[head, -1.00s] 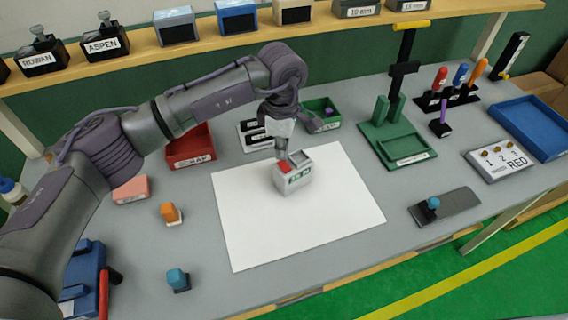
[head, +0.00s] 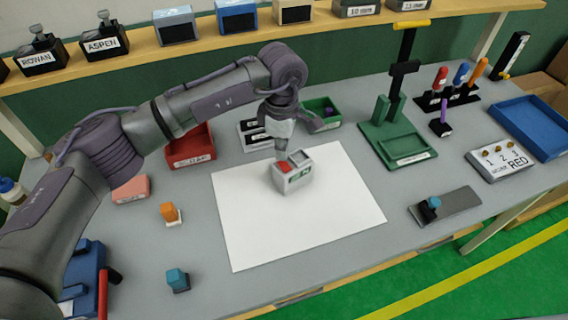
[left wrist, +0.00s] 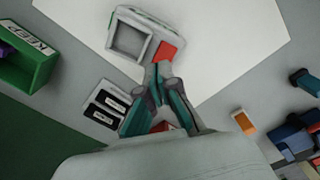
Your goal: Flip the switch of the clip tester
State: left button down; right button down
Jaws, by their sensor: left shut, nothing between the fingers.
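The clip tester (head: 293,178) is a small light grey box with a red switch (head: 283,168) and a square recess on top and a green label in front. It stands on the white sheet (head: 330,215). My left gripper (head: 281,153) points down at the tester's back edge, with its fingers shut and empty. In the left wrist view the closed fingertips (left wrist: 158,68) are right beside the red switch (left wrist: 166,50); I cannot tell whether they touch it. The tester's recess (left wrist: 130,40) shows empty there. My right gripper is not in view.
Behind the sheet are a red bin (head: 192,150), a green bin (head: 322,112) and a black-labelled holder (head: 254,134). A green stand (head: 405,150) is to the right. Stamp-like blocks, orange (head: 170,212) and blue (head: 177,280), stand at the left. The sheet around the tester is clear.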

aim_at(282, 162)
pick_arm(q)
jog(key=shift+f+b, duration=1.1)
jog(key=shift+f, duration=0.1)
jog(key=shift+s+r, duration=0.1)
dwell(0.4)
jog(key=shift+r+p, duration=0.4)
jog(key=shift+r, duration=0.4)
jog(key=shift+r+p, duration=0.85)
jog(key=shift+r, duration=1.8)
